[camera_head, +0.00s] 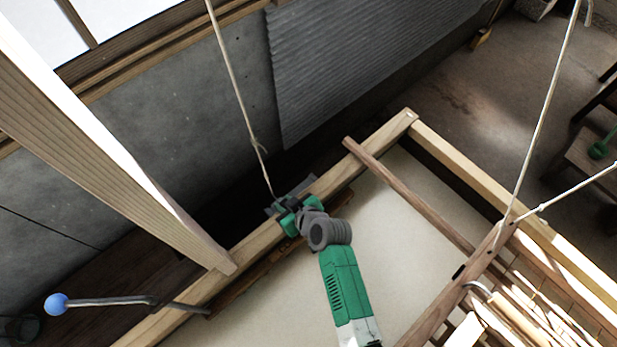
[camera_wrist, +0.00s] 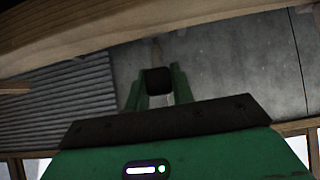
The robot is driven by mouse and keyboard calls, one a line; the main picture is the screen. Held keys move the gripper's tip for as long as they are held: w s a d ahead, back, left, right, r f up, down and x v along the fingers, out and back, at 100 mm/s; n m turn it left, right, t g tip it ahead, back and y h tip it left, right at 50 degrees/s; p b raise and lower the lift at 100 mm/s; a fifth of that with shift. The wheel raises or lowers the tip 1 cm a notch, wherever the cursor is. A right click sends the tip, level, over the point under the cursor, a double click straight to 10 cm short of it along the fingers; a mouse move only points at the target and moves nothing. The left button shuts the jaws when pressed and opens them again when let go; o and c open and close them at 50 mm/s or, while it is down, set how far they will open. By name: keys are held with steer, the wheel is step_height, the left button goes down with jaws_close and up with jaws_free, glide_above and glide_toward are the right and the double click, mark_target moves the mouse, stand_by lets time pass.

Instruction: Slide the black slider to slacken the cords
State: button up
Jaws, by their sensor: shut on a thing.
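The black slider (camera_wrist: 157,81) shows in the wrist view as a short dark cylinder between my green fingertips. My gripper (camera_wrist: 157,90) is shut on it. In the head view my gripper (camera_head: 284,208) is at the left beam of the wooden frame, at the lower end of the left cord (camera_head: 235,88); the slider cannot be made out clearly there. This cord runs up out of view and has a small knot above my gripper. A second cord (camera_head: 546,112) rises from the frame's right side, where another cord (camera_head: 578,190) runs off to the right.
The wooden frame (camera_head: 400,124) surrounds a pale flat sheet (camera_head: 375,215). A slanting wooden post (camera_head: 110,160) stands left of my gripper, near a lever with a blue knob (camera_head: 56,304). Wooden slats (camera_head: 520,315) lie lower right. A grey wall (camera_head: 190,80) stands behind.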

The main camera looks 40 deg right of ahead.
steer(key=shift+a, duration=0.15)
steer(key=o, duration=1.1)
steer(key=shift+a, duration=0.2)
steer(key=shift+c, duration=0.2)
steer(key=shift+d, duration=0.15)
steer(key=v, duration=0.7)
steer(key=shift+s+r+p, duration=0.3)
steer(key=shift+p, duration=0.1)
